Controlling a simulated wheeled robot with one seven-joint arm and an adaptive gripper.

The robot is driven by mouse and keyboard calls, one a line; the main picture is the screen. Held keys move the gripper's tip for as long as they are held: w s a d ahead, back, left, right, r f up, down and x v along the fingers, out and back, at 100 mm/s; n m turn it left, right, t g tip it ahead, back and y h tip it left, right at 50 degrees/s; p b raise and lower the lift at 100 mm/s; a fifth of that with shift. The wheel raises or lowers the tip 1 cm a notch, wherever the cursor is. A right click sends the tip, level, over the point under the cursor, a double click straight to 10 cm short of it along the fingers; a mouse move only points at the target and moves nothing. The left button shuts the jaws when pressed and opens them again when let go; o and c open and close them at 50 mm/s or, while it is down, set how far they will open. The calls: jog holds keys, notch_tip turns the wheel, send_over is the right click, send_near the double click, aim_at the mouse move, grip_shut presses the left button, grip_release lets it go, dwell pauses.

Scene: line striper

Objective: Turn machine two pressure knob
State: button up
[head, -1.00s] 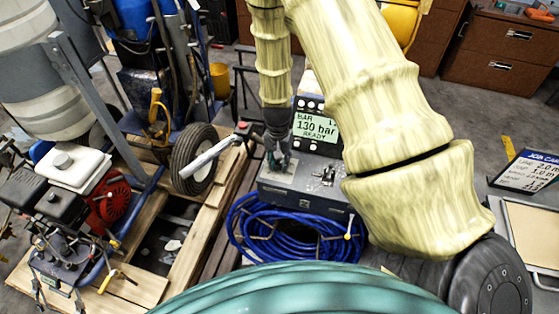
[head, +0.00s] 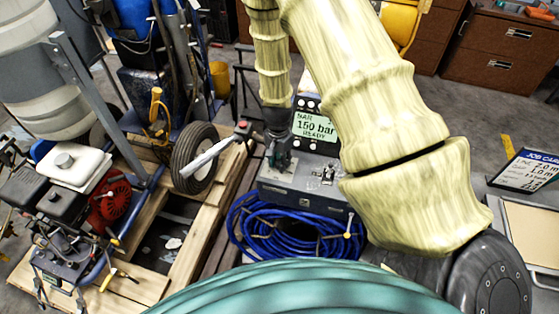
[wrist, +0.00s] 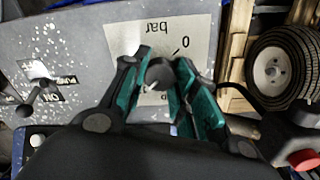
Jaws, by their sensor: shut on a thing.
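The machine with the display (head: 315,125) stands at the middle of the head view; its screen reads 150 bar READY. My gripper (head: 280,155) is at the left of its grey top panel (head: 300,178). In the wrist view my gripper (wrist: 160,78) is shut around a dark round knob (wrist: 159,73) with a small light pointer mark. The knob sits on a pale label (wrist: 170,38) marked "bar" and "0", upside down in this view. My fingers hide part of the knob and label.
A toggle switch (wrist: 38,88) marked ON stands on the same panel. A coiled blue hose (head: 285,235) hangs at the machine's front.

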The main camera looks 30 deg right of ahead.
aim_at(279, 162)
jog(key=shift+w+d+r, duration=0.1)
jog(key=shift+w, duration=0.1)
jog(key=o, duration=1)
jog(key=shift+o, duration=0.3)
jog(key=shift+s, duration=0.1)
jog(key=shift+r, duration=0.1)
notch_tip(279, 162, up, 12)
jog(key=shift+f, duration=0.2)
